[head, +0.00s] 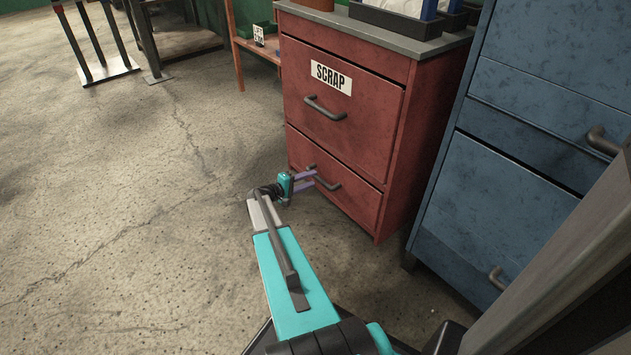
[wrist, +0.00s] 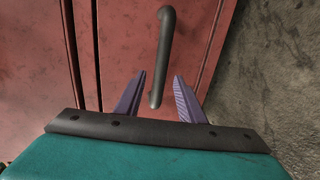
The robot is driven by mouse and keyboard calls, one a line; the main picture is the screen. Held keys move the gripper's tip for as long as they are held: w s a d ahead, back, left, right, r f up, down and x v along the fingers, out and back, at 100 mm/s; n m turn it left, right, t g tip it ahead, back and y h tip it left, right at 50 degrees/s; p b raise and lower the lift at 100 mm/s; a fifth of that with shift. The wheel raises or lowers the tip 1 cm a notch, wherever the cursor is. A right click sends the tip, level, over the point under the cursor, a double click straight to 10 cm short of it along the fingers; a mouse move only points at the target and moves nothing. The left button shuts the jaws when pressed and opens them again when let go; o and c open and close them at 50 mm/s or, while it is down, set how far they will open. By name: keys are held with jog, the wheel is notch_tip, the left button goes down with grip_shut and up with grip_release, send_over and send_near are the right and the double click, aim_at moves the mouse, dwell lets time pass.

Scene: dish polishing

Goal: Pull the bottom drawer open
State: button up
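The bottom drawer (head: 345,195) is the lower red front of the red cabinet, under the drawer with the SCRAP label (head: 331,77). It looks closed, flush with the cabinet. Its dark bar handle (head: 325,180) is partly behind my gripper (head: 308,181) in the head view. In the wrist view the handle (wrist: 163,50) runs nearly upright, and its near end lies between the two purple fingertips of my gripper (wrist: 159,82). The fingers are apart, with a gap on both sides of the handle. I cannot see any contact.
A blue cabinet (head: 515,190) with its own handles stands close on the right. The upper drawer's handle (head: 325,108) is above. Bare concrete floor (head: 130,220) lies open to the left and in front. Dark trays (head: 410,18) sit on top of the red cabinet.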

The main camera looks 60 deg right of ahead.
aim_at(317, 177)
jog(key=shift+b+x, duration=0.55)
jog(key=shift+x, duration=1.55)
jog(key=shift+c, duration=0.5)
grip_shut()
jog(key=shift+s+a, duration=0.1)
jog(key=shift+a, duration=0.05)
